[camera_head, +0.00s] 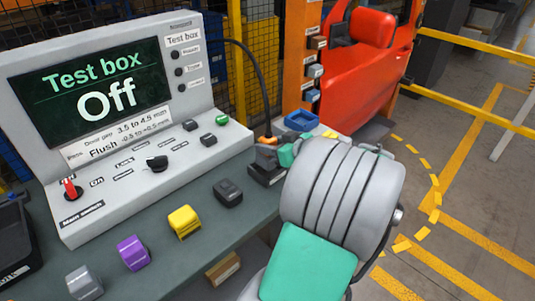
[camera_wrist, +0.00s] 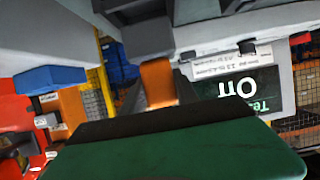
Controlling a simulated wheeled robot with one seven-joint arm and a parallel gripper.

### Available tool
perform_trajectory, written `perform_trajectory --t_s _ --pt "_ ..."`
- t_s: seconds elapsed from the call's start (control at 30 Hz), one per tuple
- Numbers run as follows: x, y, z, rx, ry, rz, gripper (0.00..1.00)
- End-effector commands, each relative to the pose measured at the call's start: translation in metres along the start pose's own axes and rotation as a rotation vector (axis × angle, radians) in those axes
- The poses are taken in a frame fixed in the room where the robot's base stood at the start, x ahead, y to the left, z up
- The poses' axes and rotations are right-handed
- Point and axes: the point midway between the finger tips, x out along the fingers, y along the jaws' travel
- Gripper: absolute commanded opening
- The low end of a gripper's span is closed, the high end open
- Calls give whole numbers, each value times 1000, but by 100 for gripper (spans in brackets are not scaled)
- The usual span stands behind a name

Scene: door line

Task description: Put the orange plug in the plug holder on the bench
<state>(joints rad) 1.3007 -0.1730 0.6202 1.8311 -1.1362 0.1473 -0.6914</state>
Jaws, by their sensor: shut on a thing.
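The orange plug (camera_head: 268,140) is at the end of a black cable from behind the test box. My gripper (camera_head: 278,152) is shut on it, and its jaws partly hide it. A dark block, which looks like the plug holder (camera_head: 266,174), stands on the bench just below the plug. I cannot tell whether the plug is seated in it or just above it. In the wrist view, the plug (camera_wrist: 158,84) shows between my fingers, with a dark grey block beyond it.
The grey test box (camera_head: 130,135) reads "Off" and has a red main switch (camera_head: 70,188). Grey, purple (camera_head: 133,253), yellow (camera_head: 184,222) and dark blocks stand along the bench front. A blue tray (camera_head: 301,121) and a red car door (camera_head: 365,75) lie beyond.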

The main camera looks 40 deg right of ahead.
Motion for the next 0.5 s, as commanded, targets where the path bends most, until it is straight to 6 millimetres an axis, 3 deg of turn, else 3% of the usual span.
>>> perform_trajectory --t_s 0.13,0.3,0.5 --pt "16 2 9 0 0 -2 0" --pt "24 2 34 1 0 0 0" --pt "24 2 34 -2 1 1 0"
